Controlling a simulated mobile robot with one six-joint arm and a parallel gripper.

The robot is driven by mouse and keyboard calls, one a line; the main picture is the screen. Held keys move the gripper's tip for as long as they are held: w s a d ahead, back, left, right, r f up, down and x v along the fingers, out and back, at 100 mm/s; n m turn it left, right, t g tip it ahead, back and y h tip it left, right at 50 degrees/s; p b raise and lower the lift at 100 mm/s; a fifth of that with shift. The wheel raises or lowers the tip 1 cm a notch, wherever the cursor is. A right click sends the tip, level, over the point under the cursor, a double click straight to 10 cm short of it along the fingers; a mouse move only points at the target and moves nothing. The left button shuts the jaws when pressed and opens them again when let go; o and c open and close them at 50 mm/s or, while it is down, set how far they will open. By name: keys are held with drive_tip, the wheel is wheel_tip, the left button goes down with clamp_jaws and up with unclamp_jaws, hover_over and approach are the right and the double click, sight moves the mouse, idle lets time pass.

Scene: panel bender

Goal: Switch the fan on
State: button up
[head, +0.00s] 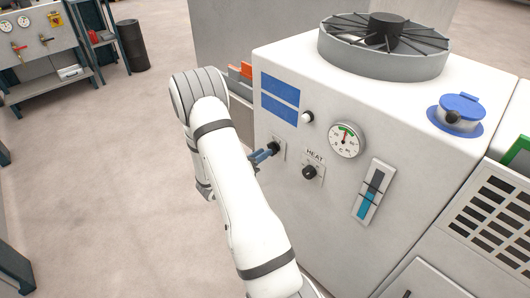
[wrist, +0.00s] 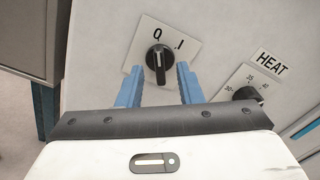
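The rotary switch (wrist: 158,60) is a black knob on a white plate marked O and I. Its grip stands roughly upright in the wrist view, with a pale mark at the O end. My gripper (wrist: 159,80) has two blue fingers set apart, one on each side of the knob's lower part. I cannot tell whether either finger touches it. In the head view, my gripper (head: 264,153) reaches the switch plate (head: 278,147) on the white cabinet's front and partly hides the knob. The fan (head: 385,40) sits in a round grey housing on the cabinet top; its motion cannot be told.
The HEAT knob (head: 310,172) is close to the right of the switch. A white button (head: 307,117), a round gauge (head: 346,140) and a blue level indicator (head: 373,191) share the panel. A blue cap (head: 459,112) is on top. Open floor (head: 90,180) lies left.

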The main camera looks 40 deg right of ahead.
sight(273, 149)
drive_tip(key=shift+w+d, duration=0.15)
drive_tip(key=shift+d, duration=1.4)
drive_tip(key=shift+c, duration=0.3)
